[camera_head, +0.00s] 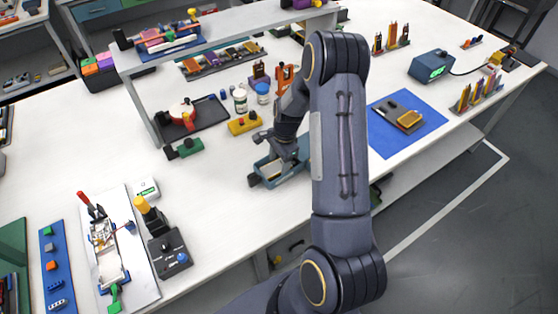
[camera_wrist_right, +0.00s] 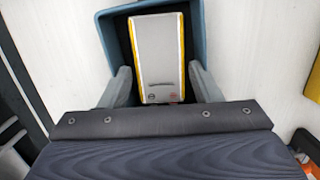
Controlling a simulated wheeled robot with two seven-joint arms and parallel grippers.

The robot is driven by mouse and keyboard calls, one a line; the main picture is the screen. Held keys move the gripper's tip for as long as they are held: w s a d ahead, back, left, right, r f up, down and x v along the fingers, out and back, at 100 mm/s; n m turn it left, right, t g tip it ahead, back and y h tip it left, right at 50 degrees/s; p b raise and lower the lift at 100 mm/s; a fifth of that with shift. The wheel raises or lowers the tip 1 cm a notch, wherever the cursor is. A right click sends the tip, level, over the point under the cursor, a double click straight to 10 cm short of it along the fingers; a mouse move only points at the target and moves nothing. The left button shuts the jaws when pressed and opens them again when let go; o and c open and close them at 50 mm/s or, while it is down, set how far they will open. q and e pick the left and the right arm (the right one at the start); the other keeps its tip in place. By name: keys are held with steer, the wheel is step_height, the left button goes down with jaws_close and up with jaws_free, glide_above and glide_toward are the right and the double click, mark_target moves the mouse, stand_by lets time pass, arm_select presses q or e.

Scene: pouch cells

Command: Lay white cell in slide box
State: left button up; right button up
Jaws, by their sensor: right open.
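The white cell (camera_wrist_right: 158,50), pale grey-white with yellow long edges, lies between the walls of the blue slide box (camera_wrist_right: 108,33) in the right wrist view. Its near end is close to my gripper's palm. My right gripper (camera_wrist_right: 161,78) is open, with one finger on each side of the cell and a gap to it on both sides. In the head view the slide box (camera_head: 258,180) stands near the front edge of the table, with my right gripper (camera_head: 291,152) down at it. My arm hides part of the box there. My left gripper is not in view.
A yellow block (camera_head: 243,124) and white jars (camera_head: 240,98) stand just behind the box. A blue mat (camera_head: 420,133) with small parts lies to the right. A black control box (camera_head: 170,255) stands front left. The white table between is clear.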

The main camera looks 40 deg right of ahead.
steer(key=shift+w+d+r, duration=0.1)
steer(key=shift+r, duration=0.45)
step_height(320, 180, up, 10)
steer(key=d+b, duration=0.2)
steer(key=s+a+r+n+t+y, duration=0.1)
steer(key=s+a+r+n+t, duration=0.2)
steer(key=s+a+r+n, duration=0.7)
steer(key=s+a+r+n+t+y, duration=0.1)
steer(key=s+a+r+n+t, duration=0.1)
steer(key=s+a+n, duration=0.5)
steer(key=s+a+r, duration=0.1)
steer(key=s+a, duration=0.1)
steer(key=s, duration=0.3)
steer(key=shift+a+n, duration=0.3)
